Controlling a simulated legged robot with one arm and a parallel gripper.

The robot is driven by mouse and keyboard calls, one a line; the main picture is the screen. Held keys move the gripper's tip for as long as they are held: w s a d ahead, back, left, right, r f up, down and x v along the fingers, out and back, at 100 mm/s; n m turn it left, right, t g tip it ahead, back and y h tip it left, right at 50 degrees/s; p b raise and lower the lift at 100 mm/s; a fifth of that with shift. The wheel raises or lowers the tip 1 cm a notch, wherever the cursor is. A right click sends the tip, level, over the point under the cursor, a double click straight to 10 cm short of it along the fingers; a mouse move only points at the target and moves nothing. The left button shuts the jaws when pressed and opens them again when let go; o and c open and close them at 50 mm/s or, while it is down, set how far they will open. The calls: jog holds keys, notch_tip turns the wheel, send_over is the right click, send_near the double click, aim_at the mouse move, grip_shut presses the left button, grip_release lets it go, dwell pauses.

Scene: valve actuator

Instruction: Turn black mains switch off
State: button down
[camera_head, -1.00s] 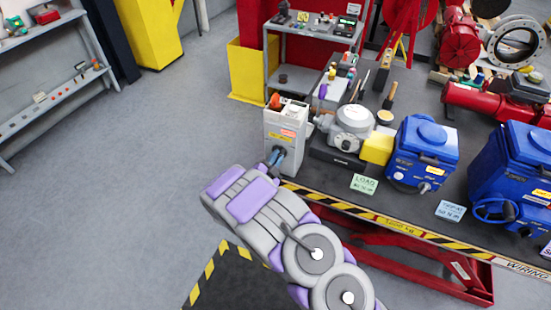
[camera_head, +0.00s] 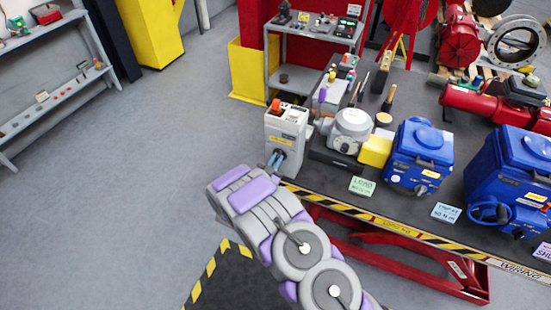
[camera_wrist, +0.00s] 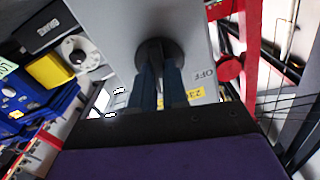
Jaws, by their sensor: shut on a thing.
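A grey switch box (camera_head: 287,125) stands at the left end of the dark table in the head view. It has an orange part on top and a yellow label on its front. My gripper (camera_head: 276,160) is at the lower front of this box. In the wrist view the black mains switch (camera_wrist: 157,50) is a round knob on the box's grey face. My gripper's two dark blue fingers (camera_wrist: 158,72) are shut on the knob, one on each side. The word OFF is printed on the face to the right of the knob. The fingers partly hide the knob.
A grey round device (camera_head: 350,130) with a yellow block (camera_head: 376,148) stands right of the box, then blue actuators (camera_head: 421,155). The table's striped front edge (camera_head: 350,212) runs below them. A grey shelf trolley (camera_head: 310,60) stands behind. The floor at left is clear.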

jog(key=n+p, duration=0.1)
jog(key=n, duration=0.2)
jog(key=n+p, duration=0.1)
jog(key=n, duration=0.3)
jog(key=n+p, duration=0.1)
jog(key=n, duration=0.2)
jog(key=shift+w+a+n, duration=0.1)
jog(key=shift+a+n, duration=0.2)
jog(key=shift+a, duration=0.05)
jog(key=shift+n, duration=0.3)
jog(key=c, duration=1.1)
grip_release()
jog(key=shift+a, duration=0.2)
jog(key=shift+c, duration=0.2)
jog(key=shift+d, duration=0.1)
jog(key=v, duration=1.7)
